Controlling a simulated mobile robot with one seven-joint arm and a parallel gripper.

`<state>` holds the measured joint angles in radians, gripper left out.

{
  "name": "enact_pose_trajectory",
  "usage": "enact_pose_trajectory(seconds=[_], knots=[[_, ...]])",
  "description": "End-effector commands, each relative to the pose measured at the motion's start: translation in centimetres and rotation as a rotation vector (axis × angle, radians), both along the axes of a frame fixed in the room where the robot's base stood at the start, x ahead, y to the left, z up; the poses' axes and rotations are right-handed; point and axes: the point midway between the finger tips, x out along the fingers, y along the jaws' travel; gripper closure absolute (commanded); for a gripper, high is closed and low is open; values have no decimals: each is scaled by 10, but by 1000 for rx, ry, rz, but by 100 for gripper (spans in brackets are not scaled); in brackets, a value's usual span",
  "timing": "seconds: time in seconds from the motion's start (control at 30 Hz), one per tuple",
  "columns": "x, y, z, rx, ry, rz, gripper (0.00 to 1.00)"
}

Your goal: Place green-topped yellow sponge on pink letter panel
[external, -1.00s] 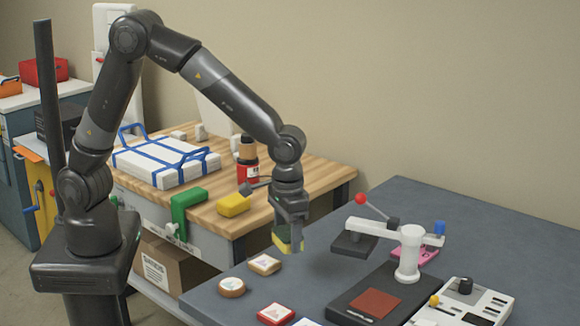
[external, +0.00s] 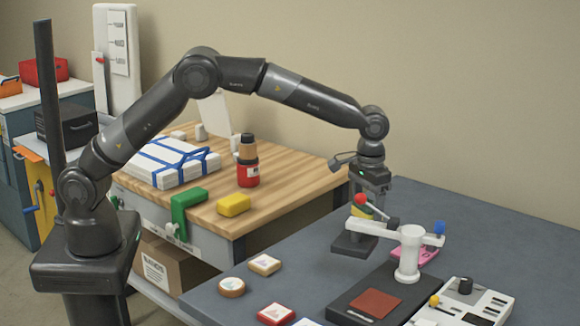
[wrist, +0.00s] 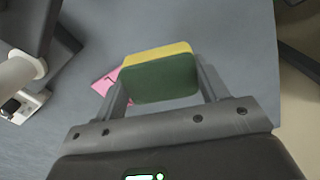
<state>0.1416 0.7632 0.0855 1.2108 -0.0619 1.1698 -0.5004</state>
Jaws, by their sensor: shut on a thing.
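The green-topped yellow sponge (wrist: 160,80) is between the two fingers of my gripper (wrist: 163,88) in the wrist view, its green side facing the camera. In the external view my gripper (external: 368,205) is over the blue-grey table, behind the press arm, and only a bit of the sponge's yellow (external: 364,210) shows there. My gripper is shut on the sponge and holds it above the table. The pink letter panel (external: 427,255) lies behind the white post, partly hidden by it. In the wrist view a pink corner (wrist: 105,82) shows left of the sponge; its letter is not readable.
A press with a white post (external: 410,255), red-knobbed lever and dark base (external: 350,292) stands close to my gripper. A white control box (external: 470,305) is at the front right. Several small panels lie at the table's left front. The table's back right (external: 500,220) is clear.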

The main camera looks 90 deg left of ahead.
Motion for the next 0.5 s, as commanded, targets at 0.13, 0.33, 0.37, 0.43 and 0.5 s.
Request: enact_pose_trajectory(seconds=[0.13,0.33,0.37,0.43,0.5], knots=[[28,-19,10,-1,-2,91,54],[54,-41,22,-1,-1,215,54],[57,-44,24,-2,-1,230,54],[62,-50,28,-2,-1,266,54],[66,-55,30,-2,-1,293,54]])
